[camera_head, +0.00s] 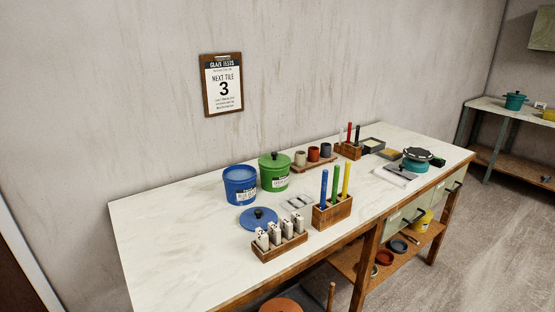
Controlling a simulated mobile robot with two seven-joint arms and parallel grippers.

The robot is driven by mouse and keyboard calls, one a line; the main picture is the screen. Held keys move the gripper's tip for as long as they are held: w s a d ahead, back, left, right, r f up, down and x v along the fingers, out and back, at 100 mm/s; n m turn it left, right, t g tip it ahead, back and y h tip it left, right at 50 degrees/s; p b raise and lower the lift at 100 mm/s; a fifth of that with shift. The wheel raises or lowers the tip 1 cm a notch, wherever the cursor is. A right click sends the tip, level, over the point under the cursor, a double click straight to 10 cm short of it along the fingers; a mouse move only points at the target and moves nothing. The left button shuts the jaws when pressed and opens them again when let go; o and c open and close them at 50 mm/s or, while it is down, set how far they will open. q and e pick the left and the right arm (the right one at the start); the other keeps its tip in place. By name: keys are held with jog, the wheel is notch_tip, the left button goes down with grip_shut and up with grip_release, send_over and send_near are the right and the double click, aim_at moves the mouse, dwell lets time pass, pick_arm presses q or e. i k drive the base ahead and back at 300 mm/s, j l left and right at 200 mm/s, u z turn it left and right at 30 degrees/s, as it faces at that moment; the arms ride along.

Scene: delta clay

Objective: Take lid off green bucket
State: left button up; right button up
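The green bucket (274,178) stands upright on the worktable, near the wall. Its green lid (274,158), with a dark knob on top, sits on its rim. Just left of it, and close to it, stands a blue bucket (239,191) with its top open. A blue lid (258,218) with a dark knob lies on the table in front of the blue bucket. Neither of my grippers shows in the head view.
A wooden rack of white tiles (279,243) and a wooden block with coloured sticks (332,211) stand along the table's front. Small cups (313,153) stand right of the green bucket. The table's left part (165,250) is clear. A clipboard (222,84) hangs on the wall.

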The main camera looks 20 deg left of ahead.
aim_at(274, 160)
jog(key=i+l+u, duration=0.2)
jog(key=i+l, duration=0.2)
jog(key=l, duration=0.25)
jog(key=i+l+u, duration=0.1)
jog(key=l, duration=0.25)
jog(key=i+l+u, duration=0.1)
jog(key=i+l, duration=0.15)
jog(key=l, duration=0.15)
jog(key=i+l+u, duration=0.1)
jog(key=l, duration=0.3)
jog(key=i+l+u, duration=0.1)
jog(key=l, duration=0.25)
jog(key=i+l+u, duration=0.1)
jog(key=i+l, duration=0.15)
jog(key=l, duration=0.2)
